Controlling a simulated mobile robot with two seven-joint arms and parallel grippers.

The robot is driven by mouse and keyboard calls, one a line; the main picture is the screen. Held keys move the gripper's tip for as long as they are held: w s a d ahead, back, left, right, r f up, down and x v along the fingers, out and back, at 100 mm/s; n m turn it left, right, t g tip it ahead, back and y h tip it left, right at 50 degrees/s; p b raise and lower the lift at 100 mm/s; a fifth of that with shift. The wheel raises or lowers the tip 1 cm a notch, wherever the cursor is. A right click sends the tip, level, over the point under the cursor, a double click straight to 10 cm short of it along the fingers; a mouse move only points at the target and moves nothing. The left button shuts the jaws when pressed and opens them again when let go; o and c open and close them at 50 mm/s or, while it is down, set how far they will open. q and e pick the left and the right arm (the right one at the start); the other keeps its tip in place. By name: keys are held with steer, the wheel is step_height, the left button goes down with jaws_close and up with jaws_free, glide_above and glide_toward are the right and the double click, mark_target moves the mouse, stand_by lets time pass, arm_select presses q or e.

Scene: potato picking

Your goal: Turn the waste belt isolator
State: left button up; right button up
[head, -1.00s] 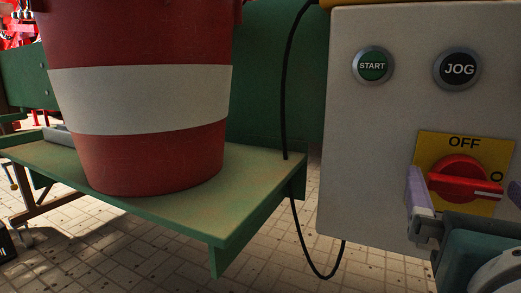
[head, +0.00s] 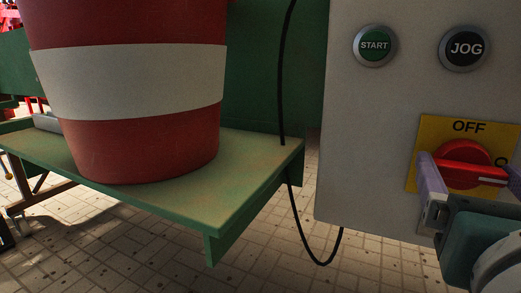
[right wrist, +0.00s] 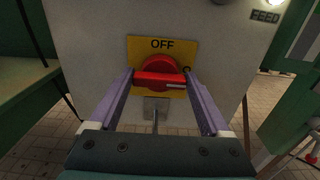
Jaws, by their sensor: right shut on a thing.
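The waste belt isolator is a red rotary knob (head: 466,172) on a yellow plate marked OFF at its top (head: 430,130). Its handle bar lies level, with a white mark toward the right end. It also shows in the right wrist view (right wrist: 158,78). My right gripper (head: 472,168) is shut on the knob, with one purple finger at each end of the bar. The right finger is partly cut off by the head picture's edge. My left gripper is not in view.
The grey control box (head: 365,130) carries a green START button (head: 374,45) and a black JOG button (head: 465,48). A black cable (head: 300,215) hangs at its left. A red and white bucket (head: 130,85) stands on a green shelf (head: 245,175).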

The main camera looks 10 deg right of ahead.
steer(key=shift+c, duration=0.9)
